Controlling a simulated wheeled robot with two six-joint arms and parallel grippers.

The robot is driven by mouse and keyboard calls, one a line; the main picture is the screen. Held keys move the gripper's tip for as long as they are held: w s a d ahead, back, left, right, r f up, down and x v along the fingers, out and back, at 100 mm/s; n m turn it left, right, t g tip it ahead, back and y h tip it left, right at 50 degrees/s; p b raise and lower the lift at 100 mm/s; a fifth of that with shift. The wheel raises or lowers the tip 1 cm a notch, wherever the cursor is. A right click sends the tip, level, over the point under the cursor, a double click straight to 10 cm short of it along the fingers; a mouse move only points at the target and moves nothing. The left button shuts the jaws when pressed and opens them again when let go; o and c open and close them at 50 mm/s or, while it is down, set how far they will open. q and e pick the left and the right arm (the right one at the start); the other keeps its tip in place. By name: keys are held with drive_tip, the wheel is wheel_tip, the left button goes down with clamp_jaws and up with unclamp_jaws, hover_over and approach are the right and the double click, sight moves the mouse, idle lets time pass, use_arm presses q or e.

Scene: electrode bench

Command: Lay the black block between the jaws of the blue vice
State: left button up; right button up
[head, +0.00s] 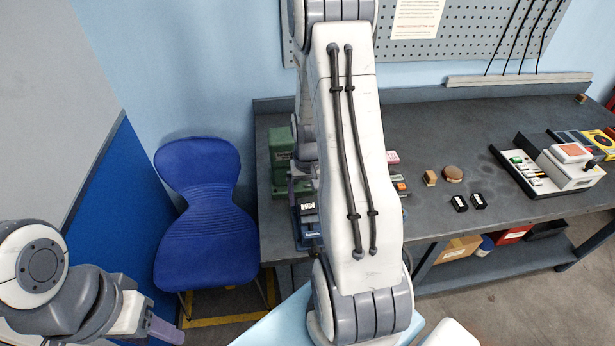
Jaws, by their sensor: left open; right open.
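The blue vice (311,231) stands at the bench's left front, partly hidden behind my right arm. A small black block with a white mark (308,207) shows at the top of the vice, seemingly between its jaws; how it sits there is too small to tell. Two more black blocks with white marks, one (459,203) and another (478,201), lie side by side on the bench right of my arm. My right gripper (301,187) is open just above and behind the vice, largely hidden by the arm. My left gripper (165,331) is open at the lower left, away from the bench.
A green machine (282,146) stands behind the vice. A wooden block (430,178), a round brown piece (453,173), a white instrument (570,167) and a yellow meter (602,140) are farther right. A blue chair (205,215) stands left of the bench. The bench's middle back is clear.

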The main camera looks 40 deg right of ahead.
sight(308, 206)
wheel_tip(308, 206, up, 10)
drive_tip(key=b, duration=0.1)
drive_tip(key=s+a+r+n, duration=0.1)
drive_tip(key=a+r+n, duration=0.15)
drive_tip(key=a, duration=0.65)
drive_tip(key=s+a+r+n, duration=0.15)
drive_tip(key=a+n, duration=0.25)
drive_tip(key=a, duration=0.6)
drive_tip(key=s+a+n+y+b, duration=0.1)
drive_tip(key=s+a+n, duration=0.6)
drive_tip(key=s+a, duration=0.5)
drive_tip(key=shift+s+r+b, duration=0.3)
drive_tip(key=shift+s+r, duration=0.1)
drive_tip(key=shift+s, duration=0.5)
